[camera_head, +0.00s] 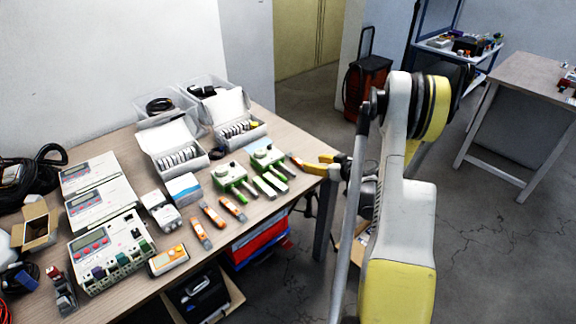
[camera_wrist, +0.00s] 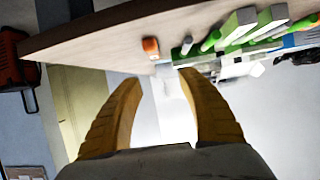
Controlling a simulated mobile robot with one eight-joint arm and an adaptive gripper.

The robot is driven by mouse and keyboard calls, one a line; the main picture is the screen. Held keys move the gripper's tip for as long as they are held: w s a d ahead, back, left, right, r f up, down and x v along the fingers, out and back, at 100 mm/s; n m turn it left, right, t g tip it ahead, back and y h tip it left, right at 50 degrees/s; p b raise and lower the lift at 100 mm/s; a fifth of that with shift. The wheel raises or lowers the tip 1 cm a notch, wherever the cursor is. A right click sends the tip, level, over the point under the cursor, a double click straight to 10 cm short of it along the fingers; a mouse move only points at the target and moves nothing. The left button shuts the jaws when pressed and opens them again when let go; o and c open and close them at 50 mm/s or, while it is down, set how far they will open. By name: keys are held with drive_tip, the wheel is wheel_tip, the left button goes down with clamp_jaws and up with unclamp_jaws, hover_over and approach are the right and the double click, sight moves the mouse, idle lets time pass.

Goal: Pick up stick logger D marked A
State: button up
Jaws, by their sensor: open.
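Several stick-shaped loggers lie on the wooden table (camera_head: 112,147). Orange-and-grey sticks (camera_head: 201,232) lie in the front middle, and green-and-white sticks (camera_head: 263,187) lie near the right edge. An orange-tipped item (camera_head: 296,161) lies at the right edge, close to my gripper (camera_head: 308,164). In the wrist view, an orange-ended item (camera_wrist: 151,46) and green-and-white sticks (camera_wrist: 240,25) show beyond the fingertips. My gripper (camera_wrist: 159,78) is open with nothing between its fingers, beside the table edge. The letters are too small to read, so I cannot tell which stick is D marked A.
Green devices (camera_head: 229,176), open white boxes (camera_head: 172,145) and clear bins (camera_head: 205,90) stand behind the sticks. Grey-white instruments (camera_head: 112,254) fill the left side. A red case (camera_head: 367,85) stands on the floor behind. Floor right of the table is open.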

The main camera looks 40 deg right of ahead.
sight(301, 162)
drive_tip(key=shift+s+d+f, duration=0.15)
drive_tip(key=shift+d+f, duration=0.05)
drive_tip(key=shift+f, duration=0.2)
drive_tip(key=shift+s+d+f, duration=0.1)
drive_tip(key=shift+d+f, duration=0.05)
drive_tip(key=shift+f, duration=0.25)
drive_tip(key=b+x, duration=0.2)
drive_tip(key=x, duration=0.3)
drive_tip(key=shift+w+d+f, duration=0.1)
drive_tip(key=shift+w+f, duration=0.1)
drive_tip(key=b+x, duration=0.2)
drive_tip(key=x, duration=0.2)
drive_tip(key=shift+w+f, duration=0.15)
drive_tip(key=shift+f, duration=0.1)
drive_tip(key=shift+w+b, duration=0.35)
drive_tip(key=shift+r, duration=0.1)
clamp_jaws()
